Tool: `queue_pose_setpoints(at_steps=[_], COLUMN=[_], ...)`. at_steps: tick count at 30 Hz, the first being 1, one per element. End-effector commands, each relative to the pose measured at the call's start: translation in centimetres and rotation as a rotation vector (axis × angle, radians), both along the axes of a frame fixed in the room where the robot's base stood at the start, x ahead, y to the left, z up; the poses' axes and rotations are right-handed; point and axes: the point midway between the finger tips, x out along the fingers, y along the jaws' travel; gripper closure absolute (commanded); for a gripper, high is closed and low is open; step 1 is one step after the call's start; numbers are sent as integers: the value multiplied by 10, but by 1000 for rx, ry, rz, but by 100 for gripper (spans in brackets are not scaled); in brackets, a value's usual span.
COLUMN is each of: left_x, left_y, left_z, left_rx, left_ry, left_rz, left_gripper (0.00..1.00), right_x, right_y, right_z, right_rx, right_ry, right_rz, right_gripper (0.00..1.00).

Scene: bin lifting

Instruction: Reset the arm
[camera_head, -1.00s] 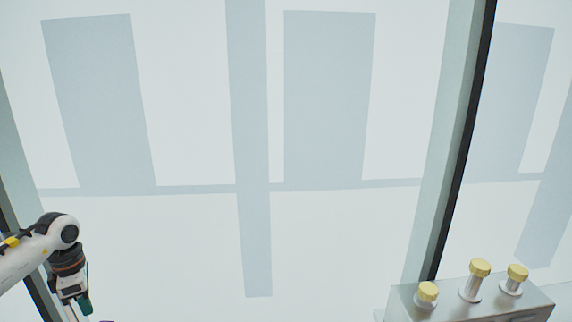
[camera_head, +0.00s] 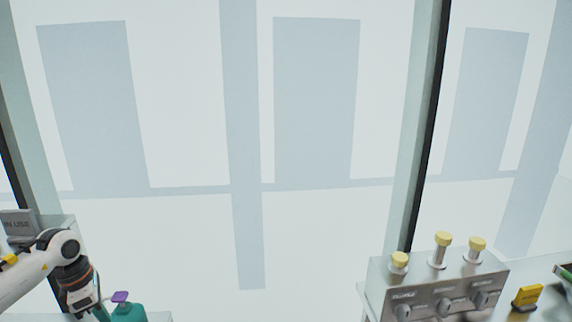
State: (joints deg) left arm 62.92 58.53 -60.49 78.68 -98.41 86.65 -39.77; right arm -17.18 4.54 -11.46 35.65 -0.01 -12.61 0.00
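My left arm comes in from the lower left, with its wrist (camera_head: 75,275) pointing down towards the bottom edge. The fingers of my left gripper are cut off or hidden at the bottom edge, so I cannot tell whether they are open or shut. A teal bottle-like thing with a purple top (camera_head: 122,299) shows just right of the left wrist; I cannot tell whether the gripper touches it. My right arm and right gripper are not in view. No bin is clearly in view.
A grey metal box (camera_head: 440,290) with several knobs and yellow-capped posts stands at the lower right. A yellow object (camera_head: 527,297) sits right of it on a pale surface. Glass panels with dark-edged frames (camera_head: 425,130) stand behind.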

Motion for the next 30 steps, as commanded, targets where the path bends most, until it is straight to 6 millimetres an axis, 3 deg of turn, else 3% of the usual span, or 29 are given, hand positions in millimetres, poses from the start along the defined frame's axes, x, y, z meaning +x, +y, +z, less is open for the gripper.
queue_pose_setpoints(at_steps=[8, 11, 14, 15, 18, 21, 25, 28, 30], left_x=[11, 13, 10, 6, -3, -10, -13, -14, -18], left_y=[-87, -134, -195, -225, -288, -323, -329, -310, -290], left_z=[-20, -24, -22, -18, 6, 37, 67, 71, 62], left_rx=[-241, -385, -597, -714, -1036, -1338, -1678, -1878, -1979], left_ry=[-96, -138, -178, -192, -207, -189, -120, -39, 28], left_rz=[-26, -21, 14, 47, 187, 396, 759, 1104, 1375], left_gripper=[100, 100, 100, 100, 100, 100, 100, 100, 100], right_x=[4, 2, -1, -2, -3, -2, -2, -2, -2], right_y=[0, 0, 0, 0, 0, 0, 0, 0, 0], right_z=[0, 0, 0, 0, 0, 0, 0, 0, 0], right_rx=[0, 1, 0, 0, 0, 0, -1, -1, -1], right_ry=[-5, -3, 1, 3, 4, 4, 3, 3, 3], right_rz=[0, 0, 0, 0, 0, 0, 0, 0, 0], right_gripper=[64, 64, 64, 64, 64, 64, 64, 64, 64])
